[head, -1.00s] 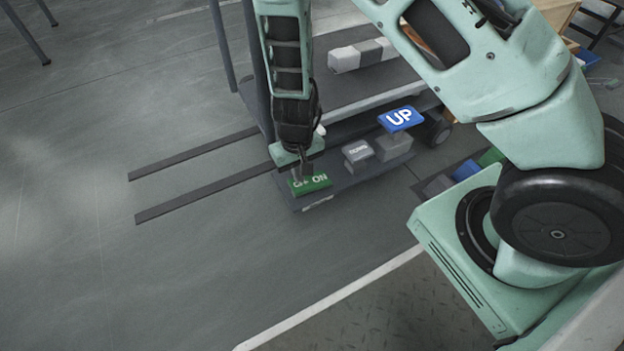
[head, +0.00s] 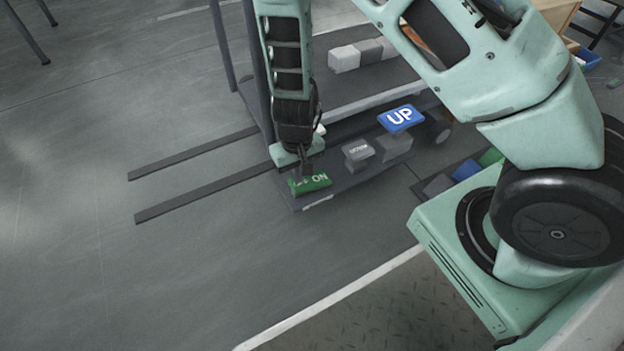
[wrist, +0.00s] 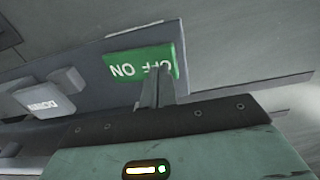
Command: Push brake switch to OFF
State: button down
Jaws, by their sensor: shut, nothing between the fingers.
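The brake switch (head: 318,184) is a green rocker marked OFF and ON, at the near left end of a low grey base. In the wrist view the switch (wrist: 128,66) appears upside down, with OFF on the right. My gripper (head: 304,172) is shut and empty, pointing down at the OFF half. In the wrist view my gripper's fingertips (wrist: 152,92) partly cover the OFF lettering. They look to be at or very near its surface; contact cannot be told for certain. The ON end seems tilted up in the head view.
A grey DOWN button (head: 358,152) and a blue UP button (head: 401,118) stand to the right on the same base. Grey blocks (head: 345,58) sit on the platform behind. Two dark fork strips (head: 200,192) lie left. Open floor is at the front left.

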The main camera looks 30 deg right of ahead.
jog(key=shift+f+b, duration=0.75)
jog(key=shift+f, duration=0.3)
dwell(0.4)
notch_tip(320, 180, up, 7)
jog(key=p, duration=0.7)
jog(key=shift+r, duration=0.15)
dwell(0.4)
